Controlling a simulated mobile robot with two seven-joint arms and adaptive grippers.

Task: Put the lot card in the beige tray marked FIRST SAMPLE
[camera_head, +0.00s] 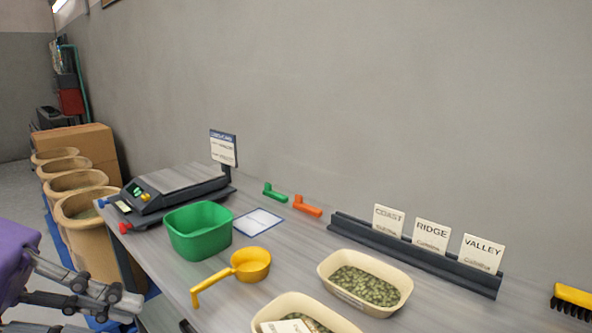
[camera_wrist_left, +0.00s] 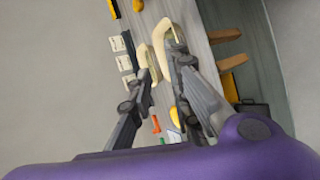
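Two beige trays hold green beans: one near the table's middle (camera_head: 324,270) and one at the bottom edge (camera_head: 345,322), partly cut off. A white card (camera_head: 285,327) with unreadable print lies in or against the nearer tray. I cannot read FIRST SAMPLE on either tray. Three white cards, COAST (camera_head: 388,219), RIDGE (camera_head: 432,235) and VALLEY (camera_head: 482,252), stand in a dark rack (camera_head: 420,257). My left gripper (camera_head: 108,312) is at the lower left, away from the trays; its fingers are apart and empty in the left wrist view (camera_wrist_left: 154,72). My right gripper is not in view.
A green bin (camera_head: 199,232), yellow scoop (camera_head: 249,264), scale (camera_head: 165,192) and blue-edged sheet (camera_head: 258,222) occupy the left of the table. Green (camera_head: 274,194) and orange (camera_head: 307,206) pieces lie by the wall. A yellow brush (camera_head: 572,299) is at right. Brown baskets (camera_head: 85,213) stand beyond.

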